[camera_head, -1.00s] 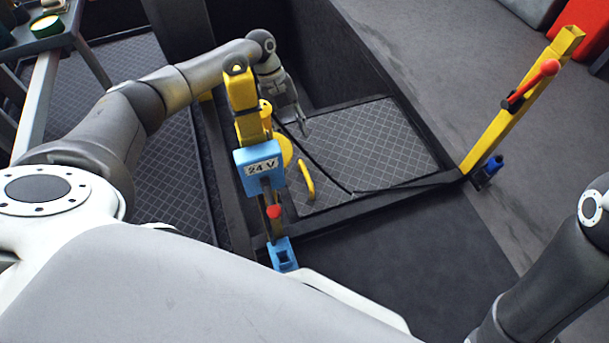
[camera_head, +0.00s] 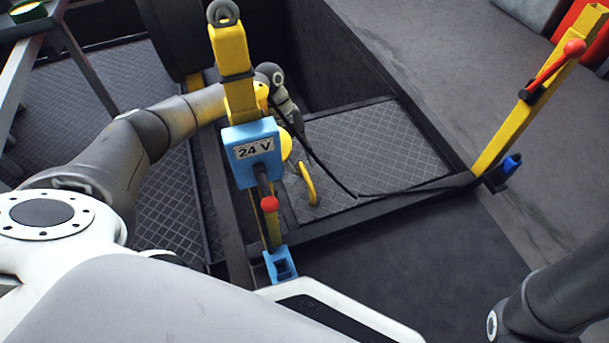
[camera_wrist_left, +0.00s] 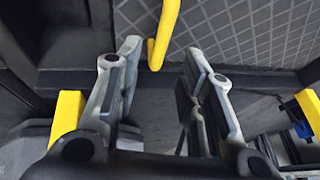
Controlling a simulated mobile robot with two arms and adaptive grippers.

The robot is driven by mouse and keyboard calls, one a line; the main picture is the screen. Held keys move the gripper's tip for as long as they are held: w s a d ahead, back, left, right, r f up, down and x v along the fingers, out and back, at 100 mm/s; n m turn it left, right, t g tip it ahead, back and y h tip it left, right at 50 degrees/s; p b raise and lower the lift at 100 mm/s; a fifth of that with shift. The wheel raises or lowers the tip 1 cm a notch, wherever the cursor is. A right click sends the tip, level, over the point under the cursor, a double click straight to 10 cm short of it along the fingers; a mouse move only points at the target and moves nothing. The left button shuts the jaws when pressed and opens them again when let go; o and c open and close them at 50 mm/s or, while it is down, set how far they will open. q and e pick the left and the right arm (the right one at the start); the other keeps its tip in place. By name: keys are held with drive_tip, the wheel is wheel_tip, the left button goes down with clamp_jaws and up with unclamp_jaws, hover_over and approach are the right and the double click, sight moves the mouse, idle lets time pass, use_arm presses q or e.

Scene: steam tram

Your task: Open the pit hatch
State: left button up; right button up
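The pit hatch (camera_head: 370,150) is a grey checker-plate panel in a dark frame, lying flat and closed. A curved yellow handle (camera_head: 307,184) stands up at its near left part. In the left wrist view the handle (camera_wrist_left: 162,35) shows at the top, just beyond the gap between my fingers, with the hatch plate (camera_wrist_left: 240,35) behind it. My left gripper (camera_wrist_left: 161,62) is open and empty, apart from the handle. In the head view my left gripper (camera_head: 288,110) is mostly hidden behind a yellow post. My right gripper is out of view; only its arm shows at lower right.
The yellow post (camera_head: 232,75) with a blue 24 V box (camera_head: 253,152) stands before the hatch. A black cable (camera_head: 410,190) crosses the hatch's near edge. A second yellow post (camera_head: 520,120) with a red-knobbed lever stands at right. Dark floor at front is clear.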

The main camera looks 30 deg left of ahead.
sight(307, 176)
use_arm(q)
drive_tip(key=b+x, duration=0.2)
drive_tip(key=x, duration=0.3)
drive_tip(key=shift+b, duration=0.4)
clamp_jaws()
